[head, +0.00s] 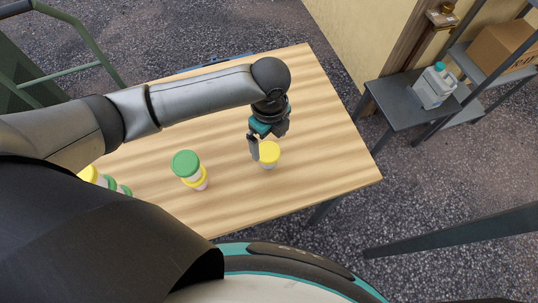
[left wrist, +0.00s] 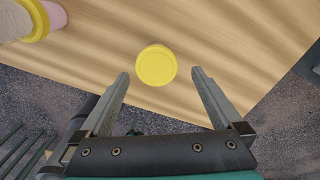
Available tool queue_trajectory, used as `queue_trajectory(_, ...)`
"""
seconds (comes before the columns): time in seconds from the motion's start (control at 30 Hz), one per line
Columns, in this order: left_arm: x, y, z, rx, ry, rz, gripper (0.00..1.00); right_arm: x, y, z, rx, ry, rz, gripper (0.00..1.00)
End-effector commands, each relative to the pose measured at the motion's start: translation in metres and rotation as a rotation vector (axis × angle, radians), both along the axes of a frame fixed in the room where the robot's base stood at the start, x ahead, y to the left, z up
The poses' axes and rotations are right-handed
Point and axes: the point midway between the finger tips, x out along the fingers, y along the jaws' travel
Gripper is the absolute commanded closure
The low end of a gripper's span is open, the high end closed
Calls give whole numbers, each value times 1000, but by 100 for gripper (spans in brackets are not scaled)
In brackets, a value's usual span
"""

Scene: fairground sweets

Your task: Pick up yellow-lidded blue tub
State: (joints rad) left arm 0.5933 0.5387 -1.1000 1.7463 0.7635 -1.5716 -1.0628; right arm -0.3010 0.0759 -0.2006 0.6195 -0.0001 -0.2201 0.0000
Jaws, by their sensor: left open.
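A tub with a yellow lid (head: 269,152) stands upright on the wooden table. Its side is mostly hidden under the lid, so I cannot tell its body colour. In the left wrist view its round yellow lid (left wrist: 156,65) shows from above, just ahead of the fingertips and roughly centred between them. My left gripper (head: 263,147) is open and empty, close above and beside the tub. In the left wrist view its two fingers (left wrist: 160,76) are spread wider than the lid. My right gripper is not in view.
A green-lidded tub (head: 185,163) sits atop a yellow-lidded one (head: 198,181), left of my gripper. More yellow- and green-lidded tubs (head: 90,174) are partly hidden by my arm. The table (head: 325,160) is bare to the right. A grey side table (head: 395,105) holds a jug-like container (head: 433,88).

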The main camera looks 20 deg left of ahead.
Motion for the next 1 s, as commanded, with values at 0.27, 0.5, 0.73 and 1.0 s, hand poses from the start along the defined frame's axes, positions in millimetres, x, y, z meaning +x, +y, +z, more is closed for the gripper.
queue_trajectory(0.27,-1,0,-29,0,1,0,0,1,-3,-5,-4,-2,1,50)
queue_trajectory(0.5,-6,2,-60,2,4,1,0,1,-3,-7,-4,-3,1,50)
queue_trajectory(0.73,-6,2,-80,1,0,-1,0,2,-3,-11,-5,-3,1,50)
queue_trajectory(1.0,-6,2,-80,1,0,-1,6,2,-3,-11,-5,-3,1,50)
